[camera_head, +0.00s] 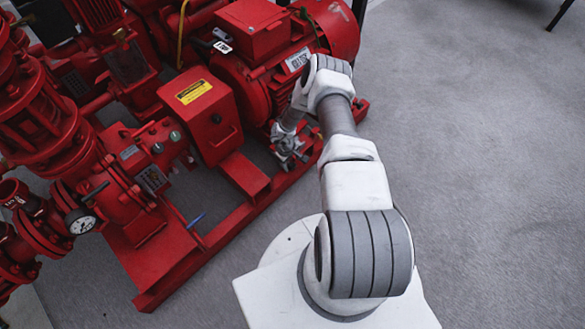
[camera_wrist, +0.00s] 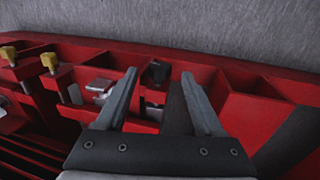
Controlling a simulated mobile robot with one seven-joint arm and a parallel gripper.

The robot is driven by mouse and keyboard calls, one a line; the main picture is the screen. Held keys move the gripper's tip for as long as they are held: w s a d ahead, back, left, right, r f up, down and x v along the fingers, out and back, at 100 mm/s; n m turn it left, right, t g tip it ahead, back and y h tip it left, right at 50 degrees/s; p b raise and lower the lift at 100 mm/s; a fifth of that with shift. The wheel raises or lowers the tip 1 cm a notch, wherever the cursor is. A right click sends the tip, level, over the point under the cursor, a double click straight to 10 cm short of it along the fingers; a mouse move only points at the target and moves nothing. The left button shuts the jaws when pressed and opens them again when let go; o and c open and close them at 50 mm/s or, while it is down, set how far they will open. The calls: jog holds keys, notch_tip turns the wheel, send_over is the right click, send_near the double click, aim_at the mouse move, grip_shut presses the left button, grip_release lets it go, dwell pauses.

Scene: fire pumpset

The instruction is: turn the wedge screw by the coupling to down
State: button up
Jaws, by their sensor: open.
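My gripper (camera_wrist: 159,75) is open, its two grey fingers apart and pointing at the red base frame (camera_wrist: 235,108). A small black screw head (camera_wrist: 158,71) shows between the fingertips, above a red plate of the frame; I cannot tell whether the fingers touch it. Two yellow-headed screws (camera_wrist: 48,61) (camera_wrist: 8,54) stand at the left. A light metal block (camera_wrist: 99,86) lies left of the left finger. I cannot tell for certain which screw is the wedge screw by the coupling. In the head view my gripper (camera_head: 288,158) is low beside the motor, its fingertips unclear.
The red motor (camera_head: 262,75) stands just behind my gripper. The red coupling guard (camera_head: 200,115) with a yellow label is to its left. The frame's long front rail (camera_head: 225,232) runs between the pumpset and my base. Grey floor (camera_head: 490,150) is clear at the right.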

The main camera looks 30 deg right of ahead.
aim_at(293, 166)
jog(key=shift+w+d+f+b, duration=0.1)
jog(key=shift+d+f+b, duration=0.1)
jog(key=shift+f, duration=0.6)
jog(key=shift+d+f+b, duration=0.1)
jog(key=shift+f+b, duration=0.1)
jog(key=shift+f, duration=0.55)
grip_shut()
